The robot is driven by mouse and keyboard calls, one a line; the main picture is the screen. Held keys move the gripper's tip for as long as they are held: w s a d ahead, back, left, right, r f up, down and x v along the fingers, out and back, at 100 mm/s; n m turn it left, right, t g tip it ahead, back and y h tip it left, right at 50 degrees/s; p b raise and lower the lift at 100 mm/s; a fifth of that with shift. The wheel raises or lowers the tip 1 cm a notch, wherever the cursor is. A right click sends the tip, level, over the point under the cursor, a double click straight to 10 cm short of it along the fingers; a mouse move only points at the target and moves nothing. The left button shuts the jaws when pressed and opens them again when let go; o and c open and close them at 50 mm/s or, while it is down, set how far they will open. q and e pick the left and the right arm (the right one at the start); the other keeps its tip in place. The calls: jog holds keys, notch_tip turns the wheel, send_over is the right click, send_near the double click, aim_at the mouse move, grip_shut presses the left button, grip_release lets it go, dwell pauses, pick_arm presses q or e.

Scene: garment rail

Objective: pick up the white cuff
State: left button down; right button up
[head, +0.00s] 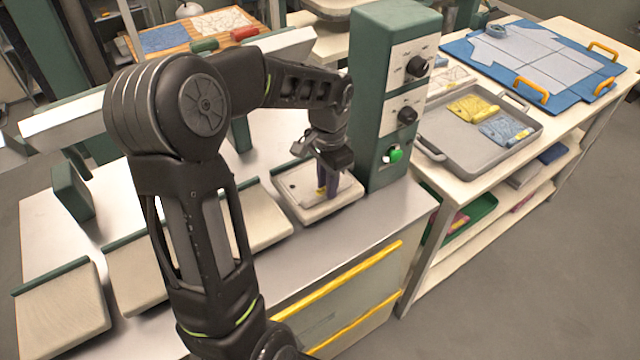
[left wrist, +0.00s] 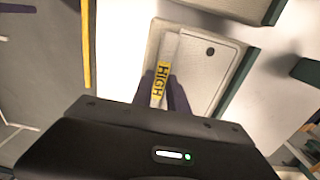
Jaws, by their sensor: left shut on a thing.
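My left gripper (head: 326,188) reaches down over the small pale pad at the near end of the bench, beside the green control box. In the left wrist view its two dark purple fingers (left wrist: 163,92) are shut on a narrow white strip, which looks like the white cuff (left wrist: 169,47). The strip carries a yellow label reading "HIGH" and extends past the fingertips over the pad (left wrist: 205,55). In the head view the fingers and wrist mostly hide the cuff. I cannot tell whether it touches the pad. My right gripper is not in view.
The green control box (head: 395,95) with knobs and a lit green button stands close to the gripper's right. Several pale pads (head: 62,305) line the bench. A grey tray (head: 432,128) with yellow and blue cloth pieces and a blue board (head: 462,52) lie on the right table.

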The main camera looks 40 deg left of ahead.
pick_arm(q)
notch_tip(320, 180, up, 10)
jog(key=b, duration=0.1)
dwell(0.5)
dwell(0.5)
